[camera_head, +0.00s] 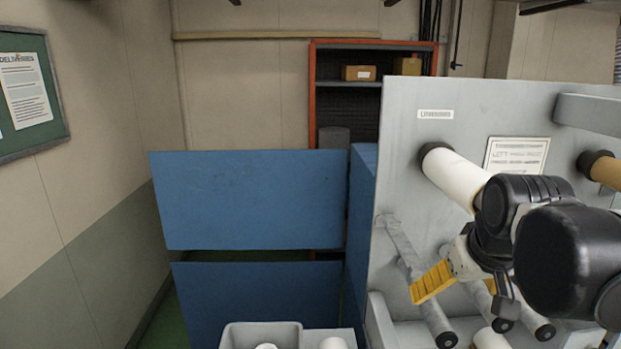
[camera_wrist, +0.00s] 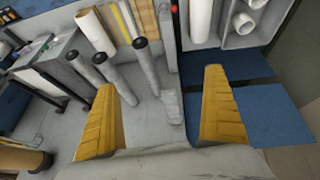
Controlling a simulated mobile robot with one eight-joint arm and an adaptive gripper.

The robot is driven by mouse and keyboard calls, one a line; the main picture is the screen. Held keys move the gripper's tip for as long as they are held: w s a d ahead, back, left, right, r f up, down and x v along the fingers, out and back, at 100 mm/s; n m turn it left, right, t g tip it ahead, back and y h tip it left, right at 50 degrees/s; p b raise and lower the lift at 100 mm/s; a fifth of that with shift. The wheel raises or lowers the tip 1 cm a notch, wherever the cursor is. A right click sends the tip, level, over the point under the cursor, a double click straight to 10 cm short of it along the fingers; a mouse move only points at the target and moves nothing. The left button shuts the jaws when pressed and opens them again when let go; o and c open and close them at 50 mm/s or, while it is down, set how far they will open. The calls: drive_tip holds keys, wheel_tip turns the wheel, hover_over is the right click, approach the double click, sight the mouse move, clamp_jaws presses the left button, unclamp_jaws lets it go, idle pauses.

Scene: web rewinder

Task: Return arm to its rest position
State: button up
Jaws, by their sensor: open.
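My gripper (camera_wrist: 168,115) has two yellow fingers spread well apart, with nothing between them in the wrist view. In the head view my arm reaches in from the right, in front of the grey rewinder panel (camera_head: 402,132). There my gripper's yellow finger (camera_head: 432,282) shows beside a grey roller (camera_head: 430,310); I cannot tell whether they touch. A white roll (camera_head: 452,175) sticks out of the panel just above and behind my wrist. My arm hides part of the panel and of the lower rollers.
Several grey rollers (camera_wrist: 148,67) project near the gripper. A brown roll (camera_head: 603,170) is at the right edge. A grey bin (camera_head: 262,336) with white rolls stands at the bottom. Blue panels (camera_head: 250,200) stand left of the machine, with a shelf (camera_head: 345,95) behind.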

drive_tip(key=s+a+f+b, duration=0.2)
drive_tip(key=f+b, duration=0.4)
drive_tip(key=f, duration=0.4)
drive_tip(key=s+a+f+t+b, duration=0.1)
drive_tip(key=s+f+b, duration=0.4)
drive_tip(key=f, duration=0.6)
drive_tip(key=s+a+f+b, duration=0.3)
drive_tip(key=f+b, duration=0.4)
drive_tip(key=f, duration=0.3)
drive_tip(key=shift+s+f+y, duration=0.2)
drive_tip(key=shift+y, duration=0.2)
